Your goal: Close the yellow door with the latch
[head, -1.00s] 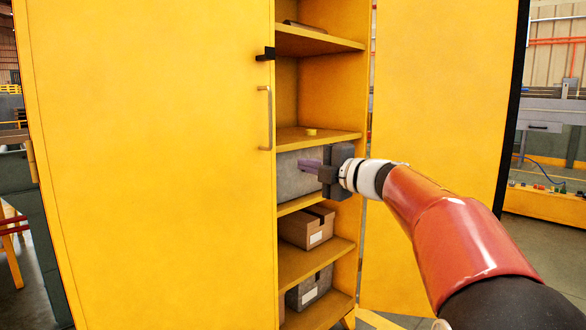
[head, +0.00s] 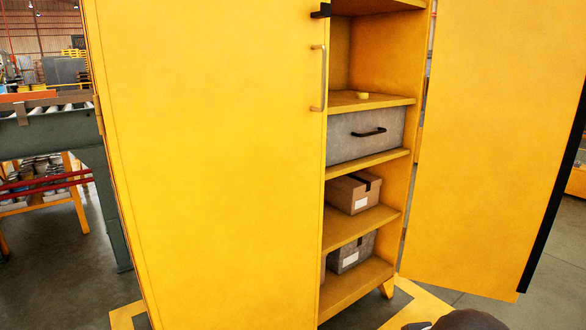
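The yellow cabinet has two doors in the head view. The left yellow door (head: 215,150) is shut across the left side of the cabinet. It bears a vertical handle (head: 323,78) and a black latch piece (head: 320,11) at its right edge. The right yellow door (head: 490,140) stands swung open to the right, with a black strip (head: 556,190) along its free edge. My gripper is not in view; only a dark part of my arm shows at the bottom right edge.
A roller conveyor (head: 50,112) stands at the left. Floor in front of the right door is clear.

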